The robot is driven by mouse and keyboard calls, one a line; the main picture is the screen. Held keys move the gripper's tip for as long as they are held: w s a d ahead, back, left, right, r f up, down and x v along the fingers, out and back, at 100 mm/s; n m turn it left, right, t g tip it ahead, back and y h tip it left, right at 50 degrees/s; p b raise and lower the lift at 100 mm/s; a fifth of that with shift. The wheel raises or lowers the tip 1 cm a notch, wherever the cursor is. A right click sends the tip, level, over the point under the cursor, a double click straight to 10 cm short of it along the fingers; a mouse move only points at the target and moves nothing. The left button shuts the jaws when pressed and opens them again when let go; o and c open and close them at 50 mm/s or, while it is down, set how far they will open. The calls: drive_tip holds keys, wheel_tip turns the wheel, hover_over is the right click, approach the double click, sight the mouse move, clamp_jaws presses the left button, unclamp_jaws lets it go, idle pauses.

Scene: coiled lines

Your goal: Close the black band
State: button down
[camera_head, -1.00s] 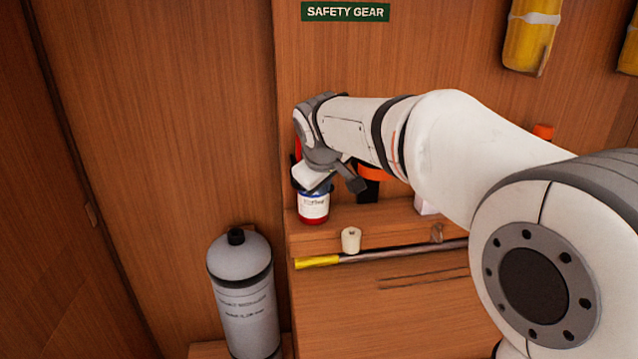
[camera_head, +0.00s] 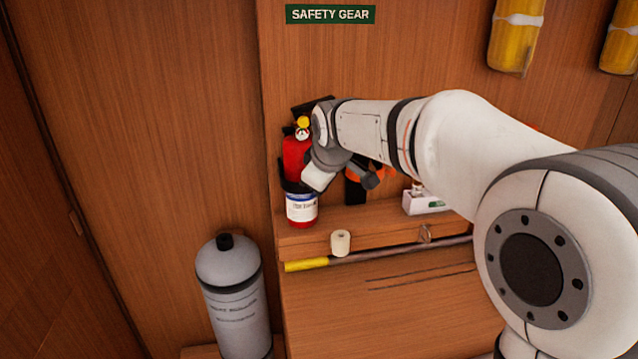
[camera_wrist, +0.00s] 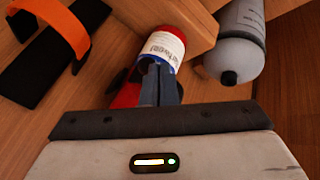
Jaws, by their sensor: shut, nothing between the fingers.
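A red fire extinguisher (camera_head: 296,160) with a white label and a yellow-topped head stands on the wooden shelf against the wall. A black band (camera_head: 285,172) shows at its left side and seems to run round its front above the label. Whether its ends meet is hidden. My gripper is at the extinguisher's right side in the head view, its fingertips hidden there. In the wrist view my gripper (camera_wrist: 160,70) has its dark fingers together and empty, over the extinguisher's body (camera_wrist: 165,40); I cannot tell whether they touch it.
A black backing strip (camera_wrist: 65,50) with an orange loop (camera_wrist: 60,22) is beside the extinguisher. A grey cylinder (camera_head: 233,300) stands lower left. A white box (camera_head: 425,203) sits on the shelf (camera_head: 380,222). A yellow-ended pole (camera_head: 305,265) lies below, near a cream roll (camera_head: 340,243).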

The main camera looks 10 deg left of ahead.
drive_tip(key=shift+w+d+p, duration=0.1)
drive_tip(key=shift+w+d, duration=0.15)
drive_tip(key=shift+w, duration=0.45)
drive_tip(key=shift+w+d+p, duration=0.1)
drive_tip(key=shift+w+d, duration=0.15)
drive_tip(key=shift+w, duration=0.5)
drive_tip(key=shift+w+d+p, duration=0.1)
drive_tip(key=shift+w+d, duration=0.15)
drive_tip(key=shift+w, duration=0.45)
drive_tip(key=s+d+f+b+v, duration=0.1)
drive_tip(key=s+b+v, duration=0.1)
drive_tip(key=v, duration=1)
drive_tip(key=s+d+f+m+g+h, duration=0.1)
drive_tip(key=s+d+f+m, duration=0.3)
drive_tip(key=d, duration=0.4)
drive_tip(key=s+d+f+m+h, duration=0.1)
drive_tip(key=s+d+f+m, duration=0.2)
drive_tip(key=s+d+f, duration=0.3)
drive_tip(key=s+d+f+m+g, duration=0.1)
drive_tip(key=s+d+f+m, duration=0.2)
drive_tip(key=s, duration=0.4)
drive_tip(key=s+d+f+m+g, duration=0.1)
drive_tip(key=s+d+f+m, duration=0.3)
drive_tip(key=s+d+f, duration=0.2)
drive_tip(key=shift+s+d+f+h, duration=0.25)
drive_tip(key=shift+s+f+h, duration=0.05)
drive_tip(key=shift+s+f, duration=0.65)
